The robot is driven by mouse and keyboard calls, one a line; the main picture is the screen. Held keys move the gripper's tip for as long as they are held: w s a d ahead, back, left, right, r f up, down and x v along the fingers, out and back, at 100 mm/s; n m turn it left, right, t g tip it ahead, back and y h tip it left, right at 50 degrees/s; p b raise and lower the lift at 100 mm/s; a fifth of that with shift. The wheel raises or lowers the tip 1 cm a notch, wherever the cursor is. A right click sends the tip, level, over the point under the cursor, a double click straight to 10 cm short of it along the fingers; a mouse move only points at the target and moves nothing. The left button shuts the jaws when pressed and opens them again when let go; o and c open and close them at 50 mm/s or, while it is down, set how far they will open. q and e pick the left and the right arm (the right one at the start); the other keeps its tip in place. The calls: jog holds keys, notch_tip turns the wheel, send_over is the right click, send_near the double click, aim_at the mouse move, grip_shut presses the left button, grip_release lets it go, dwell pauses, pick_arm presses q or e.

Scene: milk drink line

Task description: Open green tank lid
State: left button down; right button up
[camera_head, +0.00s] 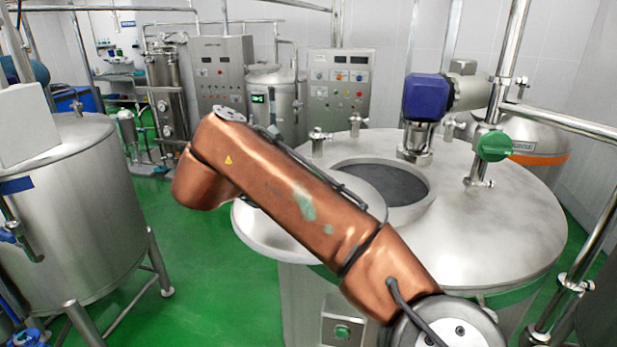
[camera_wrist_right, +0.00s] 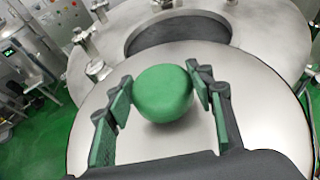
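The green tank (camera_head: 490,235) is a large steel vessel with a wide round top and a green band below it. Its round steel lid (camera_head: 262,238) is swung toward the left and overhangs the tank's edge. The dark opening (camera_head: 395,183) is partly uncovered; it also shows at the top of the right wrist view (camera_wrist_right: 180,33). A round green knob (camera_wrist_right: 163,93) stands on the lid. In the head view my copper right arm hides this gripper. My left gripper is not in view.
A blue-headed motor (camera_head: 427,97), a green valve handle (camera_head: 493,146) and upright pipes stand on the tank top's right side. Another steel tank (camera_head: 75,215) stands at the left. Control cabinets (camera_head: 222,75) line the back. Green floor is clear between the tanks.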

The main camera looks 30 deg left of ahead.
jog(key=o, duration=0.4)
jog(key=shift+w+d+f, duration=0.1)
jog(key=shift+w, duration=0.1)
jog(key=shift+o, duration=0.2)
jog(key=shift+s, duration=0.1)
jog(key=v, duration=1.2)
